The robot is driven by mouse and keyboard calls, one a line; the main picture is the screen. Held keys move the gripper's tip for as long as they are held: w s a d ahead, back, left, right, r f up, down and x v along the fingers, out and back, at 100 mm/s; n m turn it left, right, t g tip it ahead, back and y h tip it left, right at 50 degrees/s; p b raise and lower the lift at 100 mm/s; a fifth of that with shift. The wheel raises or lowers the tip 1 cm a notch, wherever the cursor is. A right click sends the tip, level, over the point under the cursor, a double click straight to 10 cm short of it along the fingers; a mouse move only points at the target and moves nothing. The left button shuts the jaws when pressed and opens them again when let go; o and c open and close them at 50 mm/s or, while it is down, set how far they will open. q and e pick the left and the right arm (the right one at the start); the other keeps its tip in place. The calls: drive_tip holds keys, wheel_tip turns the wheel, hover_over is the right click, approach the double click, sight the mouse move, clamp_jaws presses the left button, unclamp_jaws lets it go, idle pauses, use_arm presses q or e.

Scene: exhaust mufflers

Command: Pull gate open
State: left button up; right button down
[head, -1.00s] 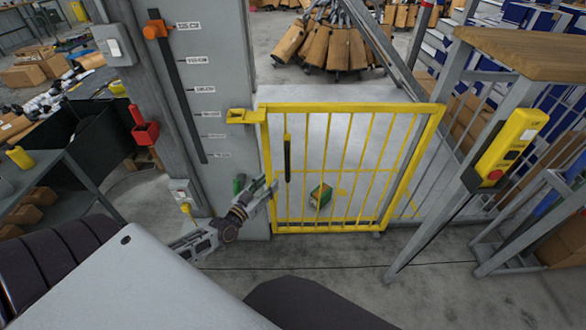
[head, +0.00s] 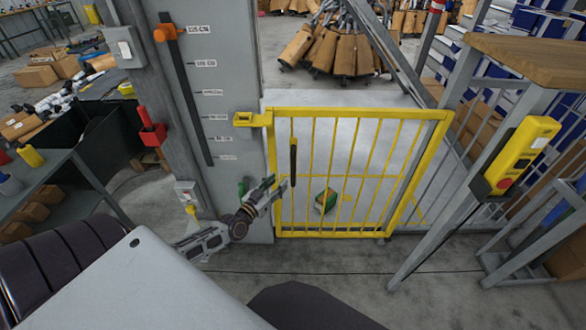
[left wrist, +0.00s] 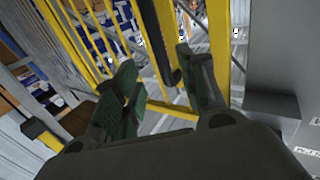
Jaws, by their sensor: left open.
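The yellow barred gate (head: 358,115) stands shut across the opening between the grey column and the railing in the head view. A black vertical handle (head: 293,162) is on its left part. My left gripper (head: 279,188) is open just left of and below the handle. In the left wrist view my left gripper (left wrist: 165,85) has its two green-padded fingers apart, with the dark handle (left wrist: 167,60) showing between and beyond them. I cannot tell whether they touch it. The yellow gate frame (left wrist: 220,45) also shows there. My right gripper is not in view.
A grey column (head: 228,90) stands left of the gate. A yellow control box (head: 520,155) sits on a slanted post at right. A green and brown box (head: 325,200) lies behind the gate. The floor (head: 340,270) before the gate is clear.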

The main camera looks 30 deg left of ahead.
use_arm(q)
drive_tip(key=shift+w+d+b, duration=0.2)
drive_tip(key=shift+w+b, duration=0.65)
drive_tip(key=shift+w, duration=4.65)
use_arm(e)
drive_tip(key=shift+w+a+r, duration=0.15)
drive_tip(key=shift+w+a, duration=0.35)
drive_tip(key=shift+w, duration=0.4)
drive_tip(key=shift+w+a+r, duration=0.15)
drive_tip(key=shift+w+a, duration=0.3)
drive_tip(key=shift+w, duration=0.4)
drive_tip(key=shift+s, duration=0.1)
use_arm(q)
drive_tip(key=shift+c, duration=0.2)
clamp_jaws()
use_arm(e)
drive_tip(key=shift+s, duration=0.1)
